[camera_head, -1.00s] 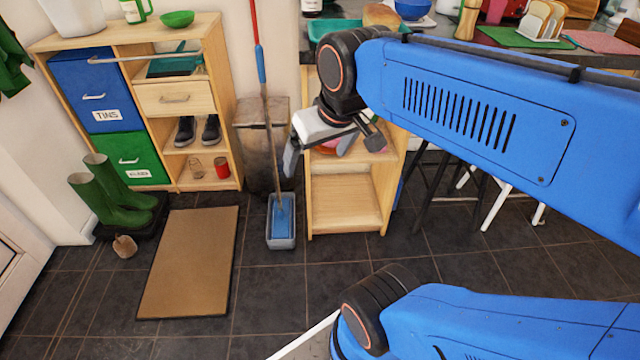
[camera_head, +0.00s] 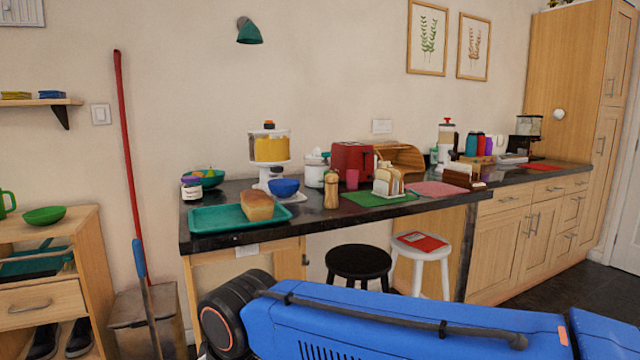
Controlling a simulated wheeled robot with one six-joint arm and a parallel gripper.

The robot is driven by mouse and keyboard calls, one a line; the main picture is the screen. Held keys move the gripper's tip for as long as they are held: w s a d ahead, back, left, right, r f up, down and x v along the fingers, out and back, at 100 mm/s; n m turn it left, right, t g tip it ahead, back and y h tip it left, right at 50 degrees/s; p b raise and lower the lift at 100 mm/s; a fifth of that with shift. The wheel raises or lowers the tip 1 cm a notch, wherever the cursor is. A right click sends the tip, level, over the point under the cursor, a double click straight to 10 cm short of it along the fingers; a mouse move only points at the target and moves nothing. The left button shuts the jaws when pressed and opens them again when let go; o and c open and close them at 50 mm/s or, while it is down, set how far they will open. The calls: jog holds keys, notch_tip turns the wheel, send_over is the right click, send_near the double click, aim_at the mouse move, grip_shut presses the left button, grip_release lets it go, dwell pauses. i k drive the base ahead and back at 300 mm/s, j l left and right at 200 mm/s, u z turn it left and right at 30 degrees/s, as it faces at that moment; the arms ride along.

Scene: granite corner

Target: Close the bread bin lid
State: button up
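The wooden bread bin (camera_head: 408,153) stands on the dark counter, against the wall and right of the red toaster. It has a curved, slatted top. Its front looks open, with the lid raised, but it is small and partly hidden by the toaster and the toast rack. My gripper is out of view; only my blue arm shows, across the bottom of the view and well in front of the bin.
The red toaster (camera_head: 352,162) and a toast rack (camera_head: 388,180) on a green mat crowd the bin's left and front. A pink cloth (camera_head: 440,189) lies in front of it. A black stool (camera_head: 358,263) and a white stool (camera_head: 421,270) stand at the counter.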

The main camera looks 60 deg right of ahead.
aim_at(387, 153)
jog(key=z, duration=1.1)
jog(key=i+l+z, duration=0.7)
jog(key=i+z, duration=0.25)
jog(key=i+l+u, duration=0.1)
jog(key=i+u, duration=0.15)
jog(key=l+u, duration=0.7)
jog(key=k+l+u, duration=0.15)
jog(key=l+u, duration=0.2)
